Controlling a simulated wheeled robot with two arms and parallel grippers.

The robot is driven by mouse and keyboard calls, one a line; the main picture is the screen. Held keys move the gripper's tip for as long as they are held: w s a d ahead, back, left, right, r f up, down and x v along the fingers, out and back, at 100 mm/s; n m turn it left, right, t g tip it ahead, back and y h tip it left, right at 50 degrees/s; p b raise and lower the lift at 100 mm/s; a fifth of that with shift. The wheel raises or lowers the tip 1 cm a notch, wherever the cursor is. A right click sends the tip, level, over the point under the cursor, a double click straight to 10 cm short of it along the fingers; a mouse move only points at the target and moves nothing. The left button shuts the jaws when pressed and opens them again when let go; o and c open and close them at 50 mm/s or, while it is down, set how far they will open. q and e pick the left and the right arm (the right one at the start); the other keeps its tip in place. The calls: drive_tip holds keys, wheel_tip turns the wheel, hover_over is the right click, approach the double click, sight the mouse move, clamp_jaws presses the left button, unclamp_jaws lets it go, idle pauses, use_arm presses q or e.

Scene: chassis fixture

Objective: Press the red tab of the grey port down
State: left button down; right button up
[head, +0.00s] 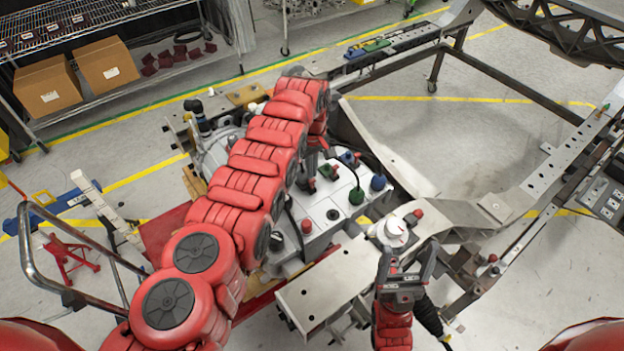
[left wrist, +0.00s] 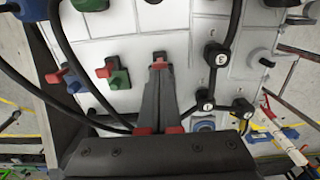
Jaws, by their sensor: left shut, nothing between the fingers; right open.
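In the left wrist view, a small red tab (left wrist: 159,54) shows just beyond the tips of my left gripper (left wrist: 158,70). The grey port under it is mostly hidden by the fingers. The fingers are shut and empty, lined up with the tab; I cannot tell whether they touch it. In the head view my left gripper (head: 312,168) points down over the white-grey unit (head: 328,212), and the grey port cannot be made out there. My right gripper (head: 408,257) is open and empty at the lower right, apart from the unit.
A green port with a red tab (left wrist: 118,77) and a blue port with a red tab (left wrist: 70,82) are left of the fingers. Black cables (left wrist: 232,40) run nearby. Frame rails (head: 390,160) surround the unit. A white round cap (head: 393,231) stands near my right gripper.

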use_arm(q)
drive_tip(key=shift+f+b, duration=1.05)
drive_tip(key=shift+f, duration=0.15)
drive_tip(key=shift+r, duration=0.1)
wheel_tip(320, 180, up, 7)
drive_tip(key=p, duration=0.6)
